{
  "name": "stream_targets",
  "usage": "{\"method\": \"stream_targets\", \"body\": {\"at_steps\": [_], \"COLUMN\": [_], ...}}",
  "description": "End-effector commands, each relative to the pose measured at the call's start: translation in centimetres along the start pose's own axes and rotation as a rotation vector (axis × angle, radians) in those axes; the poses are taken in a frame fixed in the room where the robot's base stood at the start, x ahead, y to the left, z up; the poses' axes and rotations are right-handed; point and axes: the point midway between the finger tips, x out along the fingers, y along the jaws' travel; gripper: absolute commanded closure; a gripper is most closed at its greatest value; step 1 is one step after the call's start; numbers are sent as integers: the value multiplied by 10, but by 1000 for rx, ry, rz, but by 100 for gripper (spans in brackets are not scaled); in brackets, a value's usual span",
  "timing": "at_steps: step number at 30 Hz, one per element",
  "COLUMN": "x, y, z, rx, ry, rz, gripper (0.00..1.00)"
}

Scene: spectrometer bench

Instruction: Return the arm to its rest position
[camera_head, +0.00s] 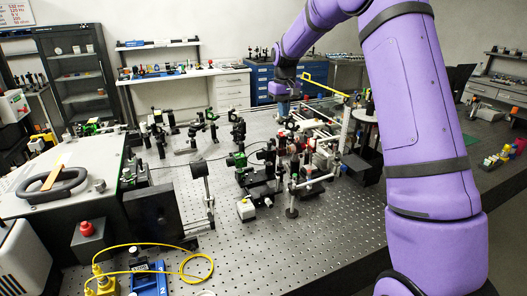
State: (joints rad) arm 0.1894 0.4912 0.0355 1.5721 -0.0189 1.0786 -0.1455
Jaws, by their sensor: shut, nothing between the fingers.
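My purple arm rises from the lower right, passes the top edge of the picture and comes down again near the top middle. My gripper (283,107) is at its end, small and far off, above the back part of the optical table (330,232). It is shut and I see nothing held in it. The fingertips are hard to make out against the mounts and posts behind them.
Several optical mounts (240,160) crowd the table's middle and back. A grey instrument box (65,170) with a black handle stands at left. A yellow cable (200,265) loops at the front left beside a blue part (148,280). The table's front middle is largely clear.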

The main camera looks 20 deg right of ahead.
Motion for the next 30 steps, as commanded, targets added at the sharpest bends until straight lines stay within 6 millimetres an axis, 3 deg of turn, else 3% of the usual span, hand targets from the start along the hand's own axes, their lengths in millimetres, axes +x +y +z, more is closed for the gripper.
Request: {"method": "stream_targets", "body": {"at_steps": [6,11,21,30], "x": [-4,-30,-106,-142], "y": [-1,-12,-48,-73], "z": [2,24,122,220], "rx": [-1,-3,-5,-5], "ry": [4,34,141,239], "rz": [1,7,23,27], "gripper": [100,100,100,100]}}
